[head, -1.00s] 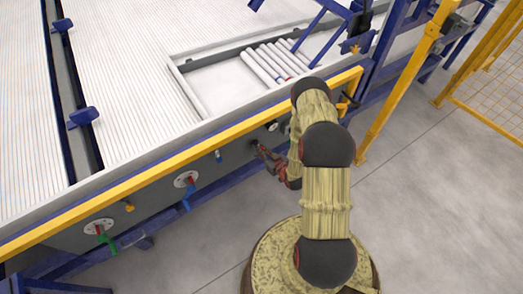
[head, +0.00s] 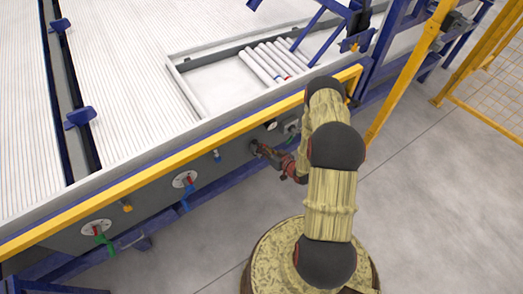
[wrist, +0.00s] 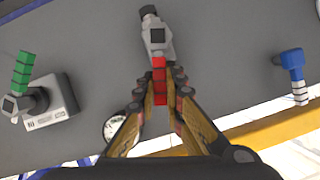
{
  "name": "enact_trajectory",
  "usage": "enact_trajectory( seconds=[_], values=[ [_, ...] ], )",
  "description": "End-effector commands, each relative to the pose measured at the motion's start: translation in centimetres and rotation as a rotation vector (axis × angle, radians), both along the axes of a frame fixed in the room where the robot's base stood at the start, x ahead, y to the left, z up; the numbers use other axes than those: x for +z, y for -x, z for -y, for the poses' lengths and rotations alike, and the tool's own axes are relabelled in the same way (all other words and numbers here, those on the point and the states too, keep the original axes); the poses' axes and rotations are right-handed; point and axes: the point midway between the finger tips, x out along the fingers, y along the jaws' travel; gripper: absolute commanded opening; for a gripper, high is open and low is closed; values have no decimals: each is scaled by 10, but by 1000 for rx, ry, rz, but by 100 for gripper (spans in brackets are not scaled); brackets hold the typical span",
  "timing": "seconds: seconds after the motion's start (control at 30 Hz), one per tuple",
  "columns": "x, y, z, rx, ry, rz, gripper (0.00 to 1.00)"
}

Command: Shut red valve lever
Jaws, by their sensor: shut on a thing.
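The red valve lever (wrist: 158,66) shows in the middle of the wrist view, attached to a grey valve body (wrist: 156,36) on the dark panel. My gripper (wrist: 161,84) has its fingers on both sides of the lever and is shut on it. The lever points straight down in the wrist view, in line with the valve body. In the head view my gripper (head: 258,149) is at the side panel below the yellow rail, and the lever is hidden there.
In the wrist view a green lever (wrist: 22,72) is at left, a blue lever (wrist: 292,60) at right, and a round gauge (wrist: 114,127) beside my left finger. In the head view a yellow rail (head: 150,179) runs above the panel. A yellow post (head: 402,75) stands at right.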

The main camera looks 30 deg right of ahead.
Motion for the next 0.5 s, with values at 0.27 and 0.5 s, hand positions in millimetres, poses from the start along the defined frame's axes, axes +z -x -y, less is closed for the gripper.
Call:
enact_trajectory(
  seconds=[0.27, 0.5],
  values=[
    [-10, 0, 16, -4, -259, -8, 0],
    [-18, -1, 26, -2, -486, -15, 0]
  ],
)
